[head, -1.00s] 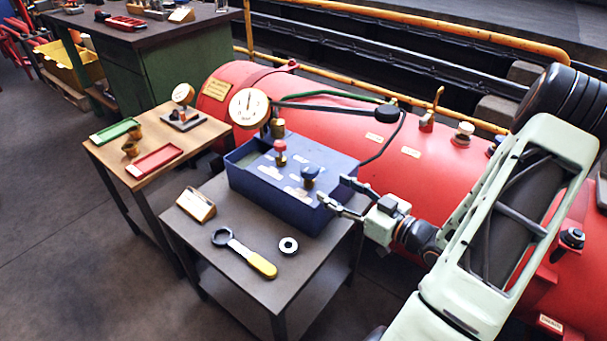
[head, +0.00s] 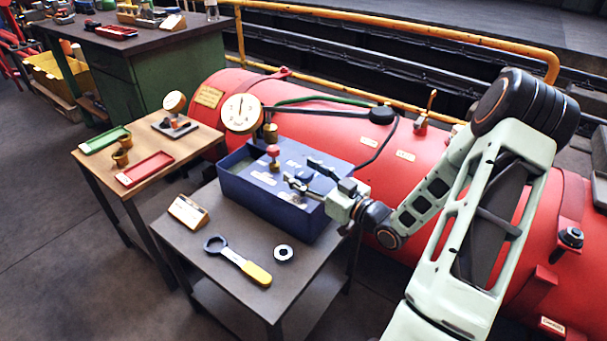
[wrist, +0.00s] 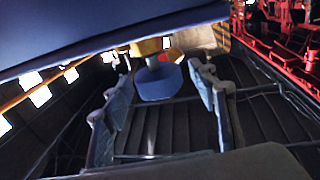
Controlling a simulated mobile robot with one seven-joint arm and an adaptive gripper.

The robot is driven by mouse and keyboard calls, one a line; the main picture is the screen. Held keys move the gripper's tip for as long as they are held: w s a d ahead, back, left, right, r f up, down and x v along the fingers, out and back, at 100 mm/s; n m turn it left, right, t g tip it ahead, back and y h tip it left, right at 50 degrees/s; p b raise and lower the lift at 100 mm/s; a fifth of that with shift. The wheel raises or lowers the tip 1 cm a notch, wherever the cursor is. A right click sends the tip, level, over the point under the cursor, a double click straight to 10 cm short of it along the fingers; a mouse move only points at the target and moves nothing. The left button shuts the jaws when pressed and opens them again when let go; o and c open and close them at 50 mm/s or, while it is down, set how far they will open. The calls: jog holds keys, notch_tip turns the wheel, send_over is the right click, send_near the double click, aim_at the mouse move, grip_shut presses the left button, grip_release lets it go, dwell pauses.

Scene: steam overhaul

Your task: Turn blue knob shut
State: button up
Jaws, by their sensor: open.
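The blue knob (wrist: 158,82) shows in the wrist view on a brass stem, between the two open fingers of my gripper (wrist: 153,90). I see a gap on each side of it and cannot tell whether either finger touches it. In the head view my gripper (head: 301,172) is at the right side of the blue box (head: 262,201), by its top, and mostly hides the blue knob. The red knob (head: 273,151) stands upright on the box's top, left of my gripper.
A pressure gauge (head: 242,113) stands behind the box. The red boiler (head: 330,137) lies behind, and a wooden side table (head: 184,150) is at left.

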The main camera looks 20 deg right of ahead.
jog(key=c, duration=1.2)
